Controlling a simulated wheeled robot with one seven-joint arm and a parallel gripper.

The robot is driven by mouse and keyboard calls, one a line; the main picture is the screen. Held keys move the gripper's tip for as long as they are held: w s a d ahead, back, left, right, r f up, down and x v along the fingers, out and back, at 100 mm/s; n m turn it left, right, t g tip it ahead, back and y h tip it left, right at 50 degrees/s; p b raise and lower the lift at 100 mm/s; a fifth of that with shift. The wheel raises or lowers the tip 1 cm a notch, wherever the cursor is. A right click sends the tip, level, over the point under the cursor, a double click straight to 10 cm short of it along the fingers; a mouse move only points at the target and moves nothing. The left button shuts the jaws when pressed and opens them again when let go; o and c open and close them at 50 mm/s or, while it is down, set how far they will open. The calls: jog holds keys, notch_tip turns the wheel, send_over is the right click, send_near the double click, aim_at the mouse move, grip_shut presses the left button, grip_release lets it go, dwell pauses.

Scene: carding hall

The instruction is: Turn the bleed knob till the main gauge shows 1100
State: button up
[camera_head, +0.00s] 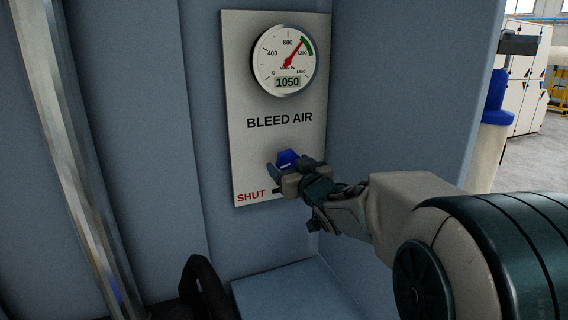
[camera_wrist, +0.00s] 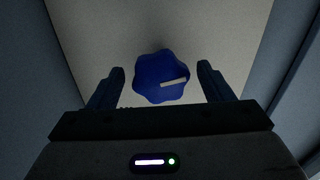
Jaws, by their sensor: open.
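The main gauge (camera_head: 286,60) is a round white dial at the top of the pale BLEED AIR panel (camera_head: 255,105). Its digital readout shows 1050, and its red needle points up and right, by the start of the green band. The bleed knob is blue and lobed; in the head view (camera_head: 287,158) my gripper partly hides it. In the wrist view the knob (camera_wrist: 162,78) shows a white mark pointing right and slightly up. My gripper (camera_wrist: 162,82) is open, with one finger on each side of the knob and a visible gap to each.
The label SHUT (camera_head: 251,197) is at the panel's lower left; my gripper covers the panel's lower right. A blue-grey wall (camera_head: 410,90) stands close on the right. A metal bar (camera_head: 70,140) runs down the left side, and a black curved part (camera_head: 205,285) is at the bottom.

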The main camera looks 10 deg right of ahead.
jog(key=shift+w, duration=0.4)
jog(key=c, duration=0.9)
jog(key=n+b, duration=0.2)
jog(key=b, duration=0.1)
jog(key=shift+f, duration=0.3)
jog(key=shift+c, duration=0.2)
jog(key=shift+n+b, duration=0.9)
jog(key=shift+b, duration=0.15)
jog(key=shift+r+n+b, duration=0.3)
jog(key=shift+n+b, duration=0.2)
jog(key=shift+n, duration=0.4)
jog(key=o, duration=0.9)
jog(key=shift+o, duration=0.2)
jog(key=shift+s, duration=0.15)
